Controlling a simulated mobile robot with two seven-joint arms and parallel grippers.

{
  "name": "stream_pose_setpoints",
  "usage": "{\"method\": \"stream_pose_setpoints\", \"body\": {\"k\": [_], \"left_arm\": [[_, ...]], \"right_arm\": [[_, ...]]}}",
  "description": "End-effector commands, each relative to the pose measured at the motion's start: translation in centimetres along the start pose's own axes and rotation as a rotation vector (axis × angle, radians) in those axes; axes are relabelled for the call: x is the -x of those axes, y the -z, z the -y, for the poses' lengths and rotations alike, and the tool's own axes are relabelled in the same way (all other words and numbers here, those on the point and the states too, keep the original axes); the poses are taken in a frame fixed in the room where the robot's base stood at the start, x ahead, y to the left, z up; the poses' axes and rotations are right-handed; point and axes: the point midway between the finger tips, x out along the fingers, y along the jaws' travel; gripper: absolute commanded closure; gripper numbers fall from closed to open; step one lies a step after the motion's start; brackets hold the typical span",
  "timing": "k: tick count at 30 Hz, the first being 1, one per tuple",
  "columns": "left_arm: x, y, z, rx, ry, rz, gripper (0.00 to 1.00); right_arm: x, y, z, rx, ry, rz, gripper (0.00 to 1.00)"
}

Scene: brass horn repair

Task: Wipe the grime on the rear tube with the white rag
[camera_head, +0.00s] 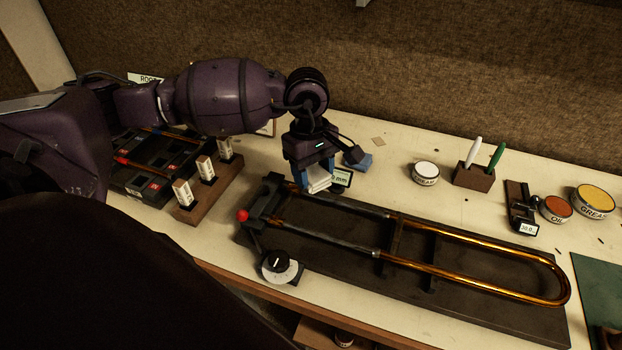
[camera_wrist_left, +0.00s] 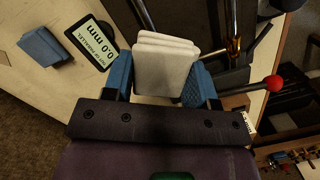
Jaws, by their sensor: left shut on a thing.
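The white rag (camera_head: 319,180) is a folded pad held between the blue fingers of my left gripper (camera_head: 317,178). In the left wrist view the rag (camera_wrist_left: 165,66) shows as stacked white layers with my left gripper (camera_wrist_left: 160,82) shut on it. The rear tube (camera_head: 470,240) is the farther leg of the brass slide; its left part is grey and runs behind or under the rag. The rag is over the left end of this tube; I cannot tell whether it touches. Grime cannot be clearly made out. My right gripper is not in view.
The slide lies on a dark fixture (camera_head: 325,245) with a red-knobbed lever (camera_head: 242,215) and a dial (camera_head: 279,265) at its left.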

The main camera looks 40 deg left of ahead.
Motion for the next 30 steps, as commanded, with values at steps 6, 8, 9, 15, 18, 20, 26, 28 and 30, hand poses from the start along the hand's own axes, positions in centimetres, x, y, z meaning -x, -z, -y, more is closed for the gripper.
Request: {"method": "stream_pose_setpoints", "body": {"k": [6, 8, 9, 15, 18, 20, 26, 28, 30], "left_arm": [[2.2, -0.1, -0.2, 0.007, -0.004, -0.001, 0.70], [2.8, -0.1, -0.3, 0.008, -0.004, -0.001, 0.70], [3.2, -0.2, -0.3, 0.009, -0.003, -0.001, 0.70], [4.3, -0.2, -0.4, 0.013, -0.002, 0.000, 0.70], [4.4, -0.2, -0.4, 0.014, -0.001, 0.000, 0.70], [4.4, -0.2, -0.4, 0.014, -0.001, 0.000, 0.70], [4.4, -0.2, -0.4, 0.014, -0.001, 0.000, 0.70], [4.4, -0.2, -0.4, 0.014, -0.001, 0.000, 0.70], [4.4, -0.2, -0.4, 0.014, -0.001, 0.000, 0.70]], "right_arm": [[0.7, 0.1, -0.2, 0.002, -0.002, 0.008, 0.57], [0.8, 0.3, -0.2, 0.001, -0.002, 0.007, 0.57], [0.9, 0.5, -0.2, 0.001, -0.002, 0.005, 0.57], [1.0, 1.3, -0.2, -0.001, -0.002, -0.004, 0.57], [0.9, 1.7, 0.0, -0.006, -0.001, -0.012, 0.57], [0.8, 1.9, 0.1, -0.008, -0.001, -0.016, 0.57], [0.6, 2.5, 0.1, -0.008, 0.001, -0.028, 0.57], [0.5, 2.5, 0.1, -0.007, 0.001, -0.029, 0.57], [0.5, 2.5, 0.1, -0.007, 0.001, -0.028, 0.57]]}}
